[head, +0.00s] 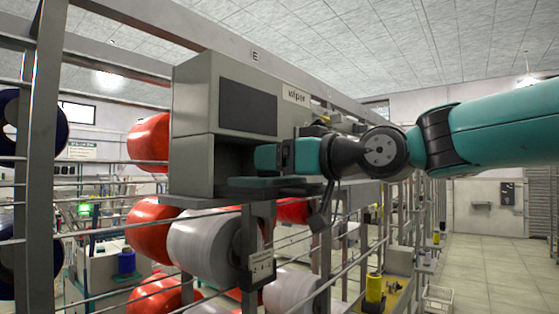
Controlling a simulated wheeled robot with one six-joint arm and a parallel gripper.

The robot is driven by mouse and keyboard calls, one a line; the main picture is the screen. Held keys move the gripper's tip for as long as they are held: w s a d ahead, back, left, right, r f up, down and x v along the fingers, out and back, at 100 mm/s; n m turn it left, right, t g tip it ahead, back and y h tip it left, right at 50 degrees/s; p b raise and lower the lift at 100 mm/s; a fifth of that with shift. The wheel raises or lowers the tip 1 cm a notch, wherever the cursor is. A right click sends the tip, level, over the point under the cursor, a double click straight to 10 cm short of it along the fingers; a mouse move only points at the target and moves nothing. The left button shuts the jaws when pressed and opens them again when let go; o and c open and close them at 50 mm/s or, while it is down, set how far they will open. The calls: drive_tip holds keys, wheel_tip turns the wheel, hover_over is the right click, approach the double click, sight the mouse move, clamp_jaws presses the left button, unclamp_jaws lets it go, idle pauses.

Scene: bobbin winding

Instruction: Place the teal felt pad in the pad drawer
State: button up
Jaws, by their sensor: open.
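A grey box unit (193,95) labelled "wiper" has a dark recess low in its front. A dark flat drawer-like tray (240,190) sticks out below the recess, and I take it for the pad drawer. My gripper (266,158) is at the recess, just above this tray, reaching in from the right. Its jaws are open, but its fingertips are hard to make out against the dark recess. I cannot clearly pick out the teal felt pad; the teal near the recess blends with my gripper's own teal parts.
Metal rack bars and posts (39,150) surround the unit. Red spools (150,140) and a large grey spool (205,245) sit close by and below. A yellow cone (374,288) stands on a lower shelf. The aisle floor (490,255) at right is clear.

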drive_tip(key=b+v, duration=0.5)
drive_tip(key=v, duration=0.5)
drive_tip(key=s+f+m+g+h, duration=0.1)
drive_tip(key=s+f+g+h, duration=0.15)
drive_tip(key=f, duration=0.65)
drive_tip(key=s+f+m+g+h, duration=0.1)
drive_tip(key=s+f+g+h, duration=0.15)
drive_tip(key=f, duration=0.65)
drive_tip(key=s+d+f+g+h, duration=0.2)
drive_tip(key=s+d+f+g, duration=0.1)
drive_tip(key=s+f, duration=0.5)
drive_tip(key=s+d+f+m+g+h, duration=0.1)
drive_tip(key=s+d+f+g+h, duration=0.2)
drive_tip(key=s+f, duration=0.6)
drive_tip(key=shift+d+f, duration=0.5)
drive_tip(key=shift+f, duration=0.1)
drive_tip(key=shift+w, duration=0.1)
